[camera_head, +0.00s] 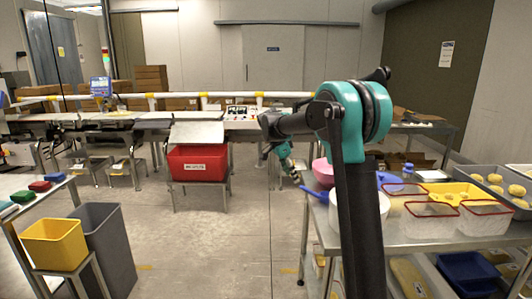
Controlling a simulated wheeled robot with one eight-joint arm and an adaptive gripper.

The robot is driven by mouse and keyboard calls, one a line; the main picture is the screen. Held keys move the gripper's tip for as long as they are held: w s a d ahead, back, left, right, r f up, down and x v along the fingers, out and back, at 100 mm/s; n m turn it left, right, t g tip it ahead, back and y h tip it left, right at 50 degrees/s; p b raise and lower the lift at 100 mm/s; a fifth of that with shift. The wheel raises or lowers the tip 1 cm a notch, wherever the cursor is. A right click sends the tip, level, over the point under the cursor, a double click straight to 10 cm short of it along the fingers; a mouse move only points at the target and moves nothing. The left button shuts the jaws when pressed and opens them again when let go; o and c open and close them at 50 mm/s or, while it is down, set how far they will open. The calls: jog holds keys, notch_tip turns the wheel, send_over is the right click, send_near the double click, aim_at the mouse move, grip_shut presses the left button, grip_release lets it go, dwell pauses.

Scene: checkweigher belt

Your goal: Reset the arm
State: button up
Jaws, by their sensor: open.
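My arm rises at the right of the head view, with a black upright link and a teal joint at its top. Its forearm reaches away to the left and then bends down. My gripper (297,179) hangs at the end, small and partly seen, pointing down and to the right. It is open, and I see nothing held in it. It is near the left edge of the steel table (405,243), close to a pink bowl (323,172) and a blue handle (313,192). I cannot tell whether it touches them.
The table holds clear red-rimmed containers (431,219), a yellow tray (455,192) and a grey tray (520,205) of round yellowish items. A red bin (198,164) stands before the conveyor. A yellow bin (53,243) and grey bin (105,250) are at left. The middle floor is clear.

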jog(key=s+d+f+n+t+y, duration=0.1)
jog(key=s+d+f+n, duration=0.2)
jog(key=s, duration=0.9)
jog(key=s+d+f+n+t+y, duration=0.1)
jog(key=s+d+f+n, duration=0.2)
jog(key=s, duration=1)
jog(key=s+d+f+n+y, duration=0.2)
jog(key=s+d+f+n, duration=0.1)
jog(key=s+f+n, duration=0.5)
jog(key=s+f, duration=0.3)
jog(key=s, duration=0.1)
jog(key=shift+s+d+f+t, duration=0.25)
jog(key=shift+s+d+t, duration=0.05)
jog(key=shift+t, duration=0.1)
